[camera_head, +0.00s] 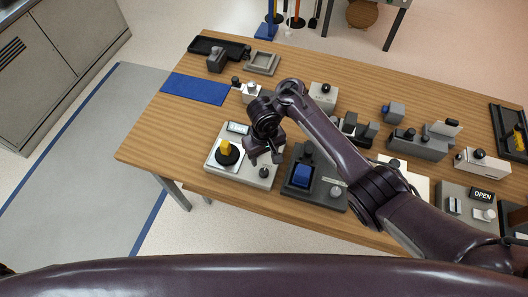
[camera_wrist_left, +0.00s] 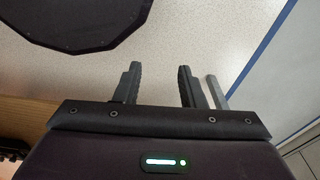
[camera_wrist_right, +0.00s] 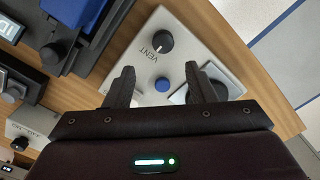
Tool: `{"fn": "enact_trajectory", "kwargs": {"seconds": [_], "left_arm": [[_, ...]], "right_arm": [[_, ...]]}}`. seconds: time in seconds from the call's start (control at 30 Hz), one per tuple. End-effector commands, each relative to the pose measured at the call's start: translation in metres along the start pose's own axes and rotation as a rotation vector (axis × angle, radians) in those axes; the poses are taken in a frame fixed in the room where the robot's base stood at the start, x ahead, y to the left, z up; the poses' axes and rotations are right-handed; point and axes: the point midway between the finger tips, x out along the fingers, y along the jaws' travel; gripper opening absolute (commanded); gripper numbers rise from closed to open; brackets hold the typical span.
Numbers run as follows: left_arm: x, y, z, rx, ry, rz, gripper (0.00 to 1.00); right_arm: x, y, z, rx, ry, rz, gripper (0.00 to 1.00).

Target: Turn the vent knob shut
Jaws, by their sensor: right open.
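The vent knob (camera_head: 263,172) is a small black round knob on a pale grey panel box (camera_head: 240,178) at the table's near left. In the right wrist view, the knob (camera_wrist_right: 162,41) stands beside the printed word VENT, with a light pointer mark. My right gripper (camera_head: 264,160) hangs over the panel, just behind the knob in the head view. Its fingers (camera_wrist_right: 159,75) are apart with nothing held; the knob is beyond their tips, and a blue button (camera_wrist_right: 162,84) shows between them. My left gripper (camera_wrist_left: 159,70) is open and empty, over floor in its wrist view.
A yellow-topped black dial (camera_head: 228,151) stands on the panel's left side. A dark box with a blue block (camera_head: 302,175) stands close to its right. A blue mat (camera_head: 195,88) lies farther back. Several other devices crowd the table's right; the front left edge is bare.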

Motion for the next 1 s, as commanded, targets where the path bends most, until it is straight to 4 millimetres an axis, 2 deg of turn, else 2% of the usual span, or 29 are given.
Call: {"fn": "enact_trajectory", "kwargs": {"seconds": [0.1, 0.2, 0.3, 0.4, 0.53, 0.73, 0.9, 1.0], "left_arm": [[0.012, 0.001, 0.008, -0.001, -0.008, 0.001, 0.36], [0.025, 0.005, 0.032, 0.000, -0.039, 0.005, 0.36], [0.029, 0.009, 0.055, 0.000, -0.073, 0.010, 0.36], [0.033, 0.011, 0.067, 0.001, -0.088, 0.013, 0.36], [0.037, 0.010, 0.058, 0.002, -0.075, 0.011, 0.36], [0.039, 0.005, 0.023, 0.002, -0.022, 0.006, 0.36], [0.039, 0.005, 0.025, 0.002, -0.026, 0.006, 0.36], [0.038, 0.007, 0.034, 0.002, -0.038, 0.007, 0.36]], "right_arm": [[0.015, 0.000, 0.001, -0.002, -0.002, 0.002, 0.50], [0.031, 0.000, 0.001, -0.001, -0.002, 0.001, 0.50], [0.046, 0.001, 0.002, 0.000, -0.004, 0.002, 0.50], [0.060, 0.001, 0.001, 0.001, -0.003, 0.002, 0.50], [0.072, 0.000, 0.001, 0.000, -0.003, 0.000, 0.50], [0.078, 0.000, 0.001, 0.000, -0.001, -0.001, 0.50], [0.077, 0.000, 0.001, 0.000, -0.001, -0.001, 0.50], [0.077, 0.000, 0.001, 0.000, -0.001, -0.001, 0.37]]}}
